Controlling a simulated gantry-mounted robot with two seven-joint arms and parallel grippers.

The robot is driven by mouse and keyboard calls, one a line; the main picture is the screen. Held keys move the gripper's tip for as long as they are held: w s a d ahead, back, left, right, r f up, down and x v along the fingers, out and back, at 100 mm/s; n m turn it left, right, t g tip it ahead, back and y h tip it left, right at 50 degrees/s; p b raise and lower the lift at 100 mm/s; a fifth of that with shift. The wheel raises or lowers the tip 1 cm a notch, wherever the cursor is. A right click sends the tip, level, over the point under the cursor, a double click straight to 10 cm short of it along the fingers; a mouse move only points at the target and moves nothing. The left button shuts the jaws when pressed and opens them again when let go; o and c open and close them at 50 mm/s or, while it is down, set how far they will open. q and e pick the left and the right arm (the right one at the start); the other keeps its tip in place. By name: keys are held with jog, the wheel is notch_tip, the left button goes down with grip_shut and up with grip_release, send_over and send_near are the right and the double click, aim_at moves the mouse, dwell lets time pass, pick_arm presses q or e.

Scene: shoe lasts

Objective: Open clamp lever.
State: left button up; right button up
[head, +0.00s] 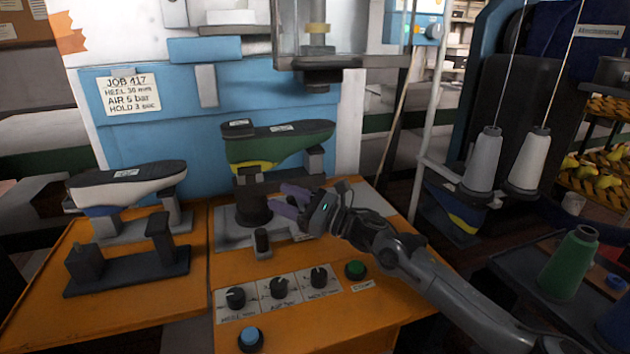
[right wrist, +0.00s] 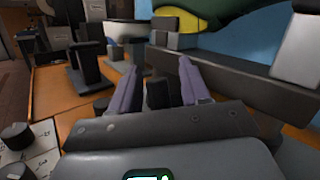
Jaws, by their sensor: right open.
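The clamp lever (head: 262,242) appears as a short dark upright handle on the grey plate at the front of the press. My right gripper (head: 283,199) is open, its purple fingers behind and to the right of the lever in the head view. In the right wrist view the open fingers (right wrist: 160,76) point forward, with a dark block (right wrist: 158,95) between them; I cannot tell whether it is the lever or whether they touch it. A green shoe last (head: 280,144) with a yellow underside sits on the dark post (head: 252,198) behind. My left gripper is not in view.
Three black dials (head: 278,288), a green button (head: 355,269) and a blue button (head: 250,337) line the orange table's front. A second last (head: 127,186) stands on a rack at left. The press head (head: 318,78) hangs above. Thread cones (head: 483,160) stand at right.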

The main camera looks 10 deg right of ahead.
jog(key=r, duration=0.1)
jog(key=r+p, duration=0.1)
jog(key=r, duration=0.1)
jog(key=d+r+p, duration=0.1)
jog(key=shift+s+r, duration=0.2)
jog(key=shift+s, duration=0.05)
jog(key=s+d+r+p, duration=0.3)
jog(key=s+d+r, duration=0.2)
jog(key=d, duration=0.3)
jog(key=shift+s+d+r+p, duration=0.4)
jog(key=shift+s, duration=0.05)
